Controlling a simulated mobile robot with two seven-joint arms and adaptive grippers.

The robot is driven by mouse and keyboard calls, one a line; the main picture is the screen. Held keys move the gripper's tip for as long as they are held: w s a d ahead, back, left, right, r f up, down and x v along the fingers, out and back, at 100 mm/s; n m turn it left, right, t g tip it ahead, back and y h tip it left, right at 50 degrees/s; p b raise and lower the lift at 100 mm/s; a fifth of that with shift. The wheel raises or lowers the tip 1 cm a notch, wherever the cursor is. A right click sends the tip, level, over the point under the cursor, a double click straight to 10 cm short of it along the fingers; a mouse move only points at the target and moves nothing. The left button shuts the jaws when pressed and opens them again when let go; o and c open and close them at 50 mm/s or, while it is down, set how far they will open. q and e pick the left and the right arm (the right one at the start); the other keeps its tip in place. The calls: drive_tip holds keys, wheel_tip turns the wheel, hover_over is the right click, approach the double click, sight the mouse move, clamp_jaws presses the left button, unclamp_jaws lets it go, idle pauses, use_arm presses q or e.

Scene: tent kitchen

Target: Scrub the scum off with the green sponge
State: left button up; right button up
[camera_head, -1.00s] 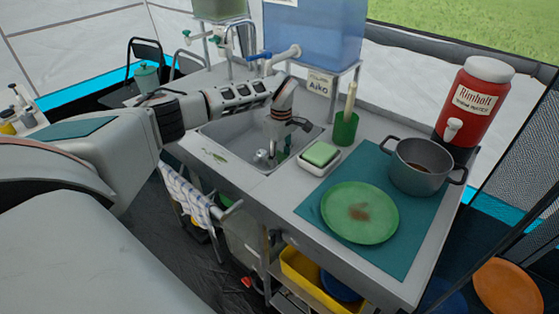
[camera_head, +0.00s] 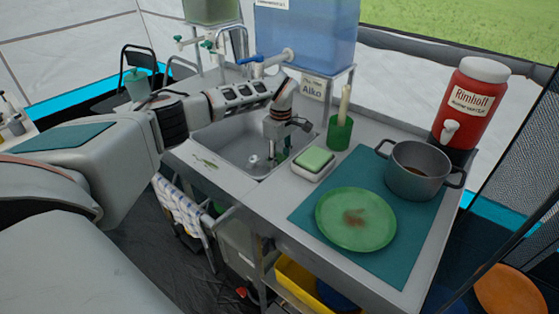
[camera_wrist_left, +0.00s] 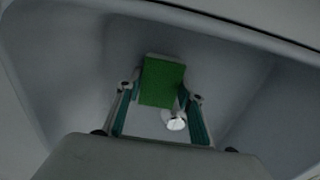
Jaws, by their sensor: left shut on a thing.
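My left gripper (camera_head: 277,150) reaches down into the metal sink (camera_head: 228,140). In the left wrist view it (camera_wrist_left: 160,100) is shut on a green block (camera_wrist_left: 162,82) that looks like the green sponge, held between its two fingers. The sink's grey wall and floor surround it there. A brown smear (camera_head: 356,218) lies in the middle of a green plate (camera_head: 333,233). A second pale green block (camera_head: 314,159) sits in a white dish (camera_head: 307,176) right of the sink; I cannot tell if it is soap or a sponge. My right gripper is out of view.
The plate and a grey pot (camera_head: 418,172) stand on a teal mat (camera_head: 388,262). A green cup with a brush (camera_head: 340,134) stands behind the dish. A red dispenser (camera_head: 470,105) is at the back right. A blue water tank with tap (camera_head: 305,35) stands behind the sink.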

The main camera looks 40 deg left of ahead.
use_arm(q)
drive_tip(key=shift+w+r, duration=0.15)
drive_tip(key=shift+r, duration=0.6)
drive_tip(key=shift+r+p, duration=1.05)
drive_tip(key=shift+r, duration=1)
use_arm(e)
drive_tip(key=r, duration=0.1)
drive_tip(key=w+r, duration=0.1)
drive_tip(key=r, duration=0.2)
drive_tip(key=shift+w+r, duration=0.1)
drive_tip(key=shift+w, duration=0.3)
use_arm(q)
drive_tip(key=shift+r, duration=0.1)
drive_tip(key=shift+r+p, duration=0.95)
drive_tip(key=shift+r, duration=0.55)
drive_tip(key=shift+s+f, duration=0.1)
drive_tip(key=shift+s, duration=0.1)
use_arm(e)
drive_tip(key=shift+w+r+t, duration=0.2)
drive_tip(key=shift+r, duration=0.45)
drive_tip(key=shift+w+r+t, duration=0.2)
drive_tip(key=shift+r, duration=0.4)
